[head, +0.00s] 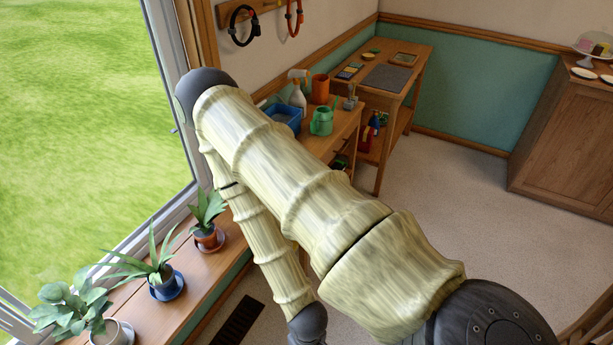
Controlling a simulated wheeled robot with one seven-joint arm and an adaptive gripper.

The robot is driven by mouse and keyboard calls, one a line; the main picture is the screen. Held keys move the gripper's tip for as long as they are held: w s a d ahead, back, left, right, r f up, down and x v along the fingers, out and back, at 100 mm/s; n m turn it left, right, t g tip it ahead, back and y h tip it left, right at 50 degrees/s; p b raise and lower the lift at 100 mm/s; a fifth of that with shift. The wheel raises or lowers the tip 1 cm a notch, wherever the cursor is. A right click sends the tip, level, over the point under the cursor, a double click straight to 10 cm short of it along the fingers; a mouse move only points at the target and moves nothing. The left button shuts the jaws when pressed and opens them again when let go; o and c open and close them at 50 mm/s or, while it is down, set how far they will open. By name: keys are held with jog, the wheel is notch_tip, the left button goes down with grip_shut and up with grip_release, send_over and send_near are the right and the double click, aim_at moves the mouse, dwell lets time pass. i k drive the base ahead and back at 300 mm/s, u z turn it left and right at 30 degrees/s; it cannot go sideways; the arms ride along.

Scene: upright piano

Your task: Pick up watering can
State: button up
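The green watering can (322,120) stands upright on a wooden table (345,130) at the back, near the middle of the head view. My own pale, ringed arm crosses the middle of the view and covers the near part of that table. My gripper is not in view, so its state is not shown. The watering can is apart from the visible arm links.
Potted plants (160,270) line the windowsill (140,310) at lower left. A second wooden table (415,62) stands behind the can, with a grey mat (388,78). A wooden cabinet (565,130) stands at right. The carpet (450,190) between is clear.

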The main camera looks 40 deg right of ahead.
aim_at(321, 125)
jog(key=z, duration=1.45)
